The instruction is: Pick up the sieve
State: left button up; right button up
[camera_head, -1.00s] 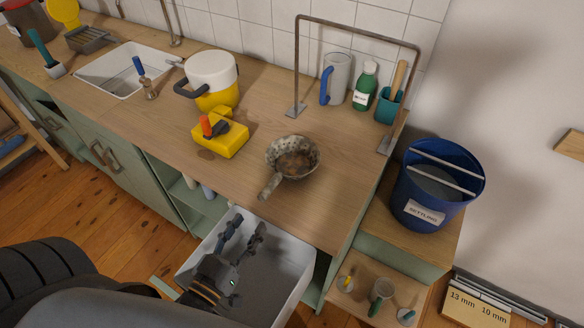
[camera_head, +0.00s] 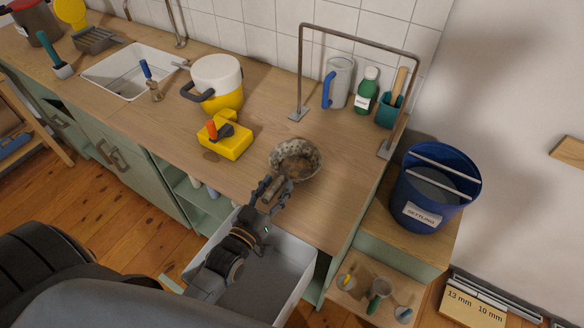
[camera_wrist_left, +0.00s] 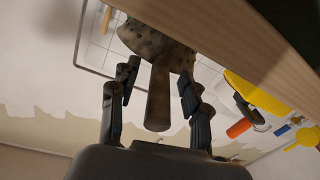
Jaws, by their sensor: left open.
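The sieve (camera_head: 297,160) is a worn, speckled metal bowl with a short handle, lying on the wooden counter near its front edge. Its handle (camera_wrist_left: 159,98) points toward my left gripper. My left gripper (camera_head: 272,192) is open at the counter's front edge, above the open drawer. In the left wrist view, the open fingers (camera_wrist_left: 155,85) stand on either side of the handle, with gaps visible on both sides. The bowl (camera_wrist_left: 155,45) is beyond the fingertips. In the head view the gripper partly hides the handle. My right gripper is not seen.
A yellow tool (camera_head: 225,138) and a yellow-and-white pot (camera_head: 217,82) stand left of the sieve. A metal frame (camera_head: 358,35) rises behind it. The white drawer (camera_head: 290,275) is open below. A blue bucket (camera_head: 432,190) stands to the right. The counter right of the sieve is clear.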

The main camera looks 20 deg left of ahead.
pick_arm(q)
jog(key=shift+w, duration=0.1)
grip_shut()
jog(key=shift+r, duration=0.15)
dwell(0.3)
